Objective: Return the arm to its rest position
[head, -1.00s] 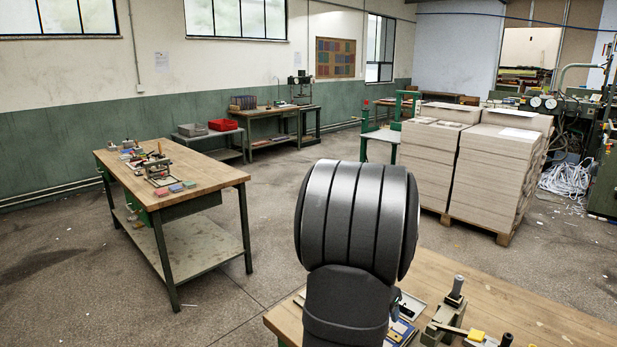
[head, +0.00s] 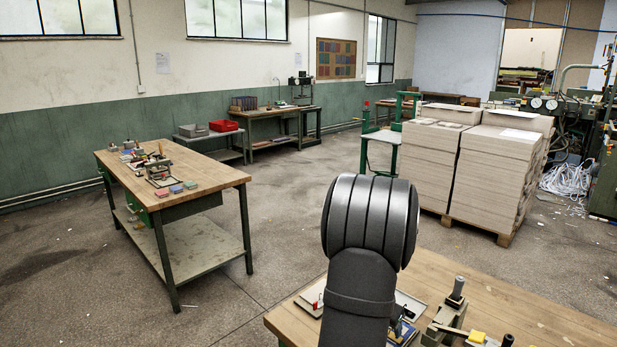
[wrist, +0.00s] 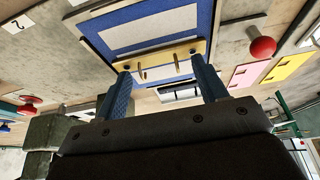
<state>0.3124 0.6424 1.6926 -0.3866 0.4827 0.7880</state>
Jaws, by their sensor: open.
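My gripper (wrist: 161,68) shows in the wrist view with its two blue textured fingers spread apart. The space between the fingers is empty. Beyond the fingertips is a blue-bordered panel (wrist: 205,20) with a yellowish bar (wrist: 160,73) along its edge. I cannot tell how far the panel is from the fingers. In the head view my dark arm stands over the near wooden bench (head: 540,310), and the gripper itself is hidden there.
A red knob (wrist: 262,47), a pink card (wrist: 249,73) and a yellow card (wrist: 288,67) lie around the panel. In the head view, a tool with a dark upright handle (head: 456,290) and a yellow block (head: 476,336) are on the bench, right of my arm. Stacked greyboard (head: 495,165) stands behind.

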